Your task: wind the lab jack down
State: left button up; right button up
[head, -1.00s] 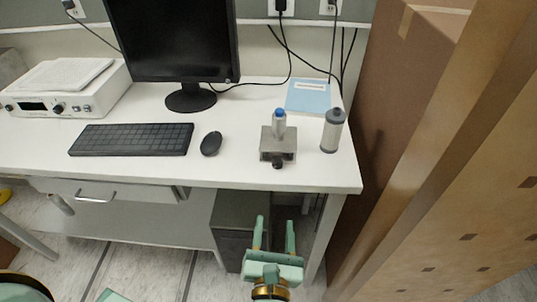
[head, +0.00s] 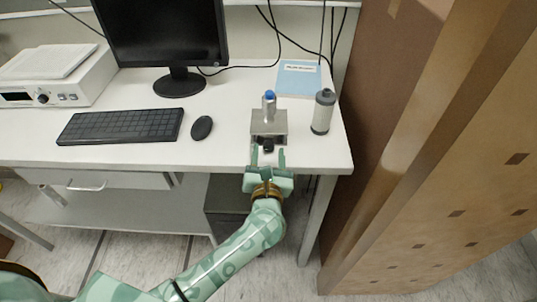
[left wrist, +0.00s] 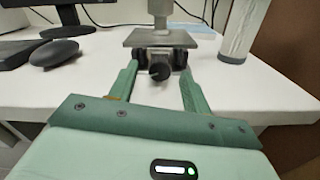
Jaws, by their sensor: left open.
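The lab jack (head: 268,121) is a small grey metal stand near the front edge of the white desk, with a blue-capped vial (head: 269,103) on its top plate. A black knob (head: 268,147) faces the front edge; the knob also shows in the left wrist view (left wrist: 159,72). My left gripper (head: 268,158) is open and empty at the front of the jack. In the left wrist view its green fingers (left wrist: 157,88) point at the jack, one on each side of the knob, which appears between or just beyond the tips. Contact cannot be told. My right gripper is not in view.
A grey-and-white cylinder (head: 322,112) stands right of the jack, with a blue book (head: 299,78) behind. A mouse (head: 202,127), keyboard (head: 121,126) and monitor (head: 163,35) are to the left. Large cardboard boxes (head: 440,150) stand close beside the desk's right end.

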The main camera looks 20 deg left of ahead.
pick_arm(q)
jog(key=c, duration=1)
jog(key=n+b, duration=0.2)
jog(key=shift+f+n+b, duration=0.3)
jog(key=shift+n+b, duration=0.05)
jog(key=shift+n, duration=0.05)
jog(key=shift+r+n, duration=0.15)
jog(key=shift+n, duration=0.15)
jog(key=shift+r, duration=0.15)
jog(key=o, duration=1)
jog(key=shift+s, duration=0.1)
